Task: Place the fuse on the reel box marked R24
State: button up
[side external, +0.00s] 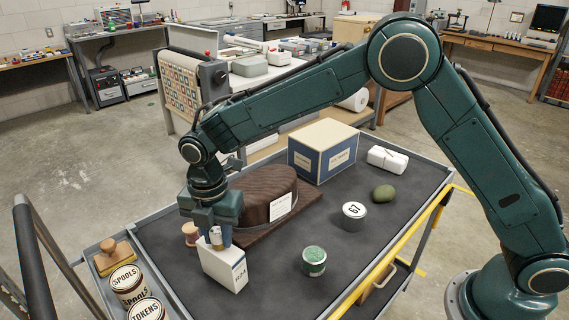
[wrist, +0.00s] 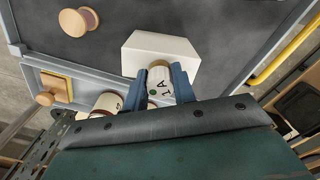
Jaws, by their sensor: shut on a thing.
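My gripper (side external: 218,234) is shut on the fuse, a small pale cylinder with a brass-coloured cap. The fuse (wrist: 160,82) sits between both fingers in the wrist view, marked "1A". The white reel box (side external: 226,272) stands upright on the cart's dark top, with a blue band and a partly readable mark ending in 24. The box (wrist: 150,48) also shows in the wrist view, right beyond the fuse. The fuse is over the box's top; I cannot tell whether they touch.
A wooden thread spool (side external: 190,234) stands close behind the box. A brown quilted oval case (side external: 262,190) is close right. A green-topped tin (side external: 314,261) and a tin marked 67 (side external: 354,215) stand farther right. A side tray (side external: 97,262) holds labelled tins and a wooden stamp.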

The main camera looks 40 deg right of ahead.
aim_at(217, 230)
dwell(0.3)
jog(key=o, duration=1)
jog(key=shift+f, duration=0.1)
notch_tip(217, 230, up, 12)
jog(key=shift+r, duration=0.15)
dwell(0.5)
